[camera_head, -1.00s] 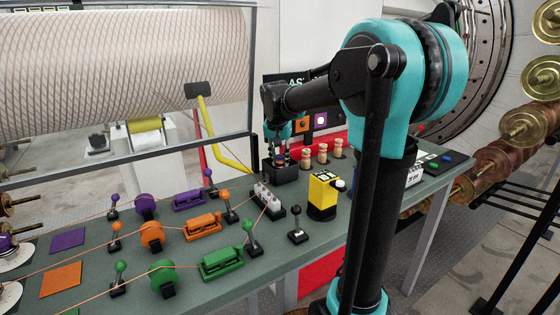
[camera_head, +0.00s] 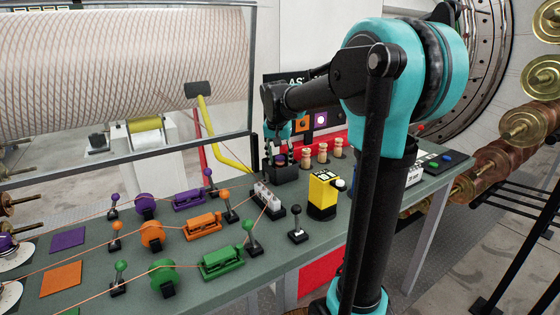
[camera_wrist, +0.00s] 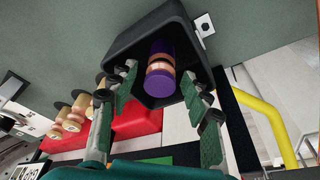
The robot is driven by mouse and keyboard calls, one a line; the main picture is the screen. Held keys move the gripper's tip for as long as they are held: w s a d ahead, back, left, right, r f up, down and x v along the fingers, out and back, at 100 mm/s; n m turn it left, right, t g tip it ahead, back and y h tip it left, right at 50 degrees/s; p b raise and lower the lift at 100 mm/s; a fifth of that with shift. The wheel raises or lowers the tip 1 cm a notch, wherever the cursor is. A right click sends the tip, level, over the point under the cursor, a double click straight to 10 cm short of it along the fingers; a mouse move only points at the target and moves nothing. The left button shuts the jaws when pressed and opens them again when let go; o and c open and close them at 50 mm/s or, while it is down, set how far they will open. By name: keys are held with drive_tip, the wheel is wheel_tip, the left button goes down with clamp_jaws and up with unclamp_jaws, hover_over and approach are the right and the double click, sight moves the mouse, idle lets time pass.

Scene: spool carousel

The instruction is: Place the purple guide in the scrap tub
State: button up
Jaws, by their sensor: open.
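A purple cylinder with a copper-coloured band (camera_wrist: 160,68), which appears to be the purple guide, lies inside the black tub (camera_wrist: 128,52) in the wrist view. The tub (camera_head: 286,174) stands near the back of the bench in the head view, where the cylinder is mostly hidden. My gripper (camera_wrist: 159,76) is open, with its green-padded fingers on either side of the cylinder and apart from it. The fingertips reach into the tub's mouth. In the head view my gripper (camera_head: 280,152) is over the tub.
Wooden pegs (camera_head: 322,152) stand in a red rack right of the tub. A yellow box (camera_head: 323,195) and a white-topped block (camera_head: 268,198) are in front. Purple (camera_head: 190,199), orange (camera_head: 202,228) and green (camera_head: 222,262) fixtures with strung wires and levers fill the bench's left.

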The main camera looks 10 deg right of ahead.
drive_tip(key=v, duration=1.1)
drive_tip(key=shift+s+r, duration=0.15)
drive_tip(key=shift+r, duration=0.2)
